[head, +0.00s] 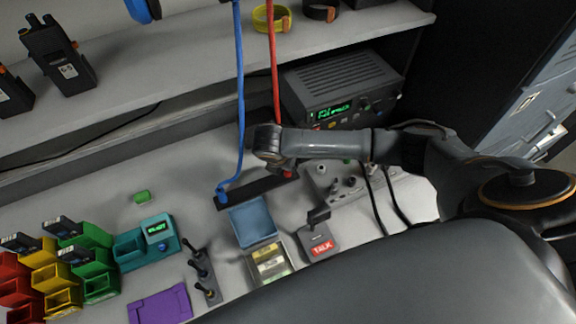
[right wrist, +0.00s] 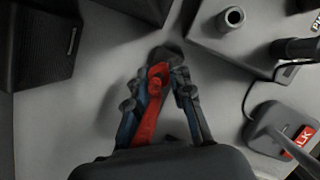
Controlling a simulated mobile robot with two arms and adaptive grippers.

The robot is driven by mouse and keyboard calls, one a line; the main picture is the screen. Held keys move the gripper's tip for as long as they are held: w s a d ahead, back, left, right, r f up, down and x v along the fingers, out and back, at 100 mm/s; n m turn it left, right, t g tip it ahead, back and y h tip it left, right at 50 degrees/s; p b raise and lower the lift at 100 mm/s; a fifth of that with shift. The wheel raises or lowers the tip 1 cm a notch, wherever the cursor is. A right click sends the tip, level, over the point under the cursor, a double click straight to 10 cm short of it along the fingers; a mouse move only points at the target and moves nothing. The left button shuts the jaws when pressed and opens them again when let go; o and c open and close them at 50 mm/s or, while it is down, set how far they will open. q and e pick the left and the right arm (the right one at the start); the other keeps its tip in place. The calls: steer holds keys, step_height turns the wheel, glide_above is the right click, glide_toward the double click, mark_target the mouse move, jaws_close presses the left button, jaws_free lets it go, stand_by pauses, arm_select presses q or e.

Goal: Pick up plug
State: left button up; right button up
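A red cable (head: 273,60) and a blue cable (head: 240,90) hang down to a dark strip (head: 235,200) on the counter. A blue plug (head: 222,195) is at the strip's left end. Red plug parts (head: 288,174) show at the right end, below my right gripper (head: 268,150). In the right wrist view the red plug (right wrist: 154,100) lies between the fingers of my right gripper (right wrist: 168,70), with blue along the fingers' sides. The fingers converge near it, but I cannot tell whether they grip it. My left gripper is not in view.
A radio (head: 342,95) stands behind my right arm. A control box (head: 340,185) and a talk microphone base (head: 318,240) are close to it. A blue tray (head: 253,222), a teal device (head: 147,243) and coloured bins (head: 60,275) fill the front left. A shelf (head: 150,65) overhangs the counter.

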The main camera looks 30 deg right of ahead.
stand_by(0.3)
steer(key=shift+r, duration=0.55)
steer(key=s+a+r, duration=0.3)
steer(key=r, duration=0.1)
steer(key=s+a+r, duration=0.2)
steer(key=a+r, duration=0.2)
steer(key=s+a+r, duration=0.3)
steer(key=a+r, duration=0.1)
steer(key=shift+s+b, duration=0.3)
steer(key=shift+w, duration=0.1)
